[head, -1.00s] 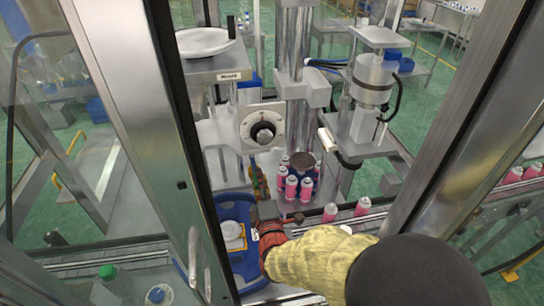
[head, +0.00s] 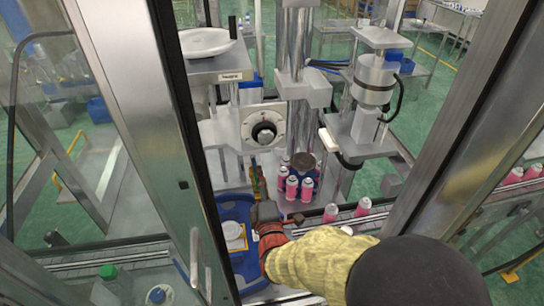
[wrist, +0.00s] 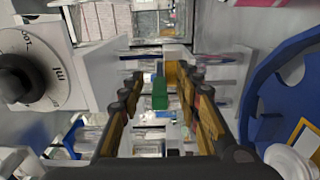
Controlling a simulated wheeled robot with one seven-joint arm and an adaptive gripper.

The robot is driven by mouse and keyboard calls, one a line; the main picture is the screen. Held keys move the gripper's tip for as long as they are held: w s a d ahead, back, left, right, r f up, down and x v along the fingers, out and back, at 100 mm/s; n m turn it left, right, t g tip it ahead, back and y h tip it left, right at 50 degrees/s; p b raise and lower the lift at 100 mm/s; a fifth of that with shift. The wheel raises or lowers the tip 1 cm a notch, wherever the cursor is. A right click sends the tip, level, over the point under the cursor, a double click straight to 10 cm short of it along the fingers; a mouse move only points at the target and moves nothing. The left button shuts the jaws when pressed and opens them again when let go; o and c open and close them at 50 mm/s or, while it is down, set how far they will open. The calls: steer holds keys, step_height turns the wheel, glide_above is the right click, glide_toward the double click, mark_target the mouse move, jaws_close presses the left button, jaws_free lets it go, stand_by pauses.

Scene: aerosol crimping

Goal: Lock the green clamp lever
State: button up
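The green clamp lever (wrist: 160,92) shows in the wrist view as a small upright green block near the picture's middle. It lies between the two fingers of my gripper (wrist: 157,85), which stand apart on its left and right. I see a gap on both sides of the green block, so the fingers do not appear closed on it. In the head view, my gripper (head: 258,182) points away from me, low beside the dial column. The lever is too small there to make out clearly beside the fingers.
A dial with a black knob (head: 264,133) is just above my gripper. Pink cans (head: 291,188) stand close to its right. A blue tray (head: 236,207) lies to its left, also at the right of the wrist view (wrist: 262,100). Metal door frames (head: 185,150) flank the arm.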

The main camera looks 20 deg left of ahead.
steer(key=v, duration=0.6)
steer(key=shift+s+d, duration=0.15)
stand_by(0.6)
